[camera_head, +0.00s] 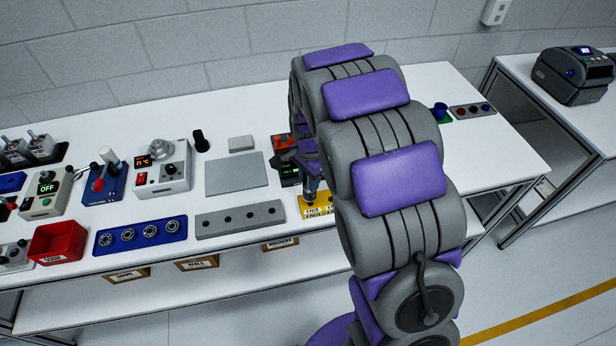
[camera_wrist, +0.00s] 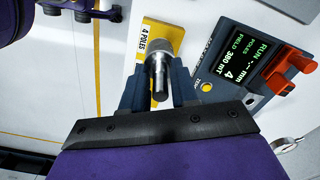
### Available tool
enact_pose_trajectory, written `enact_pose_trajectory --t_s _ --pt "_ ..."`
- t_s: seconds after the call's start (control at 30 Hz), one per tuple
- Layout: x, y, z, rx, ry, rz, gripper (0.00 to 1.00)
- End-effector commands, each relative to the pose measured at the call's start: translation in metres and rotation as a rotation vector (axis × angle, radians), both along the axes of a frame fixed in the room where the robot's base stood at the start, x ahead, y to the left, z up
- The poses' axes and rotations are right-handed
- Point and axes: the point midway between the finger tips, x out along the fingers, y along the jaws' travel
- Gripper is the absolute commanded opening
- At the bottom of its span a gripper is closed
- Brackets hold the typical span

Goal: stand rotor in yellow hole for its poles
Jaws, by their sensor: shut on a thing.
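The rotor (camera_wrist: 160,72), a grey metal cylinder with a thinner shaft towards the camera, is between the fingers of my gripper (camera_wrist: 160,88), which is shut on it. Its far end overlaps the yellow block (camera_wrist: 173,33) with a white "4 POLES" label. I cannot tell whether that end is in a hole or above it; the hole is hidden. In the head view my gripper (camera_head: 312,194) is over the yellow block (camera_head: 303,201), which my arm partly covers.
Left of the yellow block lie a grey bar with holes (camera_head: 240,219), a grey plate (camera_head: 236,176), a blue tray of rings (camera_head: 141,235) and a red bin (camera_head: 57,243).

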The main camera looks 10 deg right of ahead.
Motion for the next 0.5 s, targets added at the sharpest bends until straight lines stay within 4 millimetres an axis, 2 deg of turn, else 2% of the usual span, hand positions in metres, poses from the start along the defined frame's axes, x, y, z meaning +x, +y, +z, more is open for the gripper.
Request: enact_pose_trajectory --t_s 0.23,0.5 --pt "-0.0001 0.0083 -0.0002 -0.006 -0.001 0.003 0.00" --pt "-0.0001 0.0052 -0.0003 -0.003 -0.001 0.002 0.00"
